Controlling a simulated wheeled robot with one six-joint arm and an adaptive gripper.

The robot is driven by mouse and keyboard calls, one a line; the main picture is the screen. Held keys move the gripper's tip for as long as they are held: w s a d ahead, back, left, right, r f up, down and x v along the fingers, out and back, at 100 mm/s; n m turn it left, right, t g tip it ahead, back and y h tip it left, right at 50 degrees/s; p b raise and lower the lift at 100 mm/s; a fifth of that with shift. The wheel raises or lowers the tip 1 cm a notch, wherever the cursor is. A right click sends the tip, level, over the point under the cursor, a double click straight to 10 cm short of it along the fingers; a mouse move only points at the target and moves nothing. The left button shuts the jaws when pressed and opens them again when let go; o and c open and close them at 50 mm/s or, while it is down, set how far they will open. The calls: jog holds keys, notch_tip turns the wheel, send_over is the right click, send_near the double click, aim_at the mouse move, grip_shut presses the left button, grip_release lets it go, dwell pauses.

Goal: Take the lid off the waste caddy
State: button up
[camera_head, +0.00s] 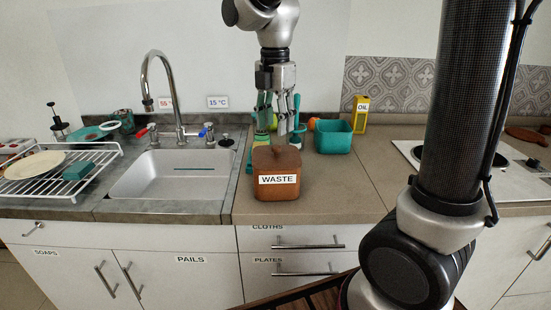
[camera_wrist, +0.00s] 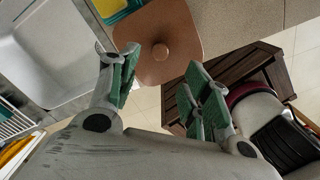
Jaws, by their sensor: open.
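The waste caddy (camera_head: 277,187) is a brown, rounded box labelled WASTE, standing upright on the counter right of the sink. Its brown lid (camera_head: 264,159) sits on top, with a small round knob in the middle. In the wrist view the lid (camera_wrist: 183,28) fills the top middle and the knob (camera_wrist: 160,51) shows clearly. My gripper (camera_head: 280,130) points down over the caddy, open and empty, with its green-padded fingers apart. In the wrist view the knob lies just beyond the gap between the fingertips (camera_wrist: 163,68). I cannot tell the exact height above the knob.
The sink (camera_head: 170,178) with its tap lies to the left. A teal tub (camera_head: 333,138) and a yellow OIL box (camera_head: 361,115) stand behind right. Brushes stand close behind the caddy. A dish rack (camera_head: 60,180) is far left. Counter right of the caddy is clear.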

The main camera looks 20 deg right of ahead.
aim_at(276, 146)
jog(key=f, duration=0.6)
jog(key=shift+w+d+f, duration=0.3)
jog(key=c, duration=1.1)
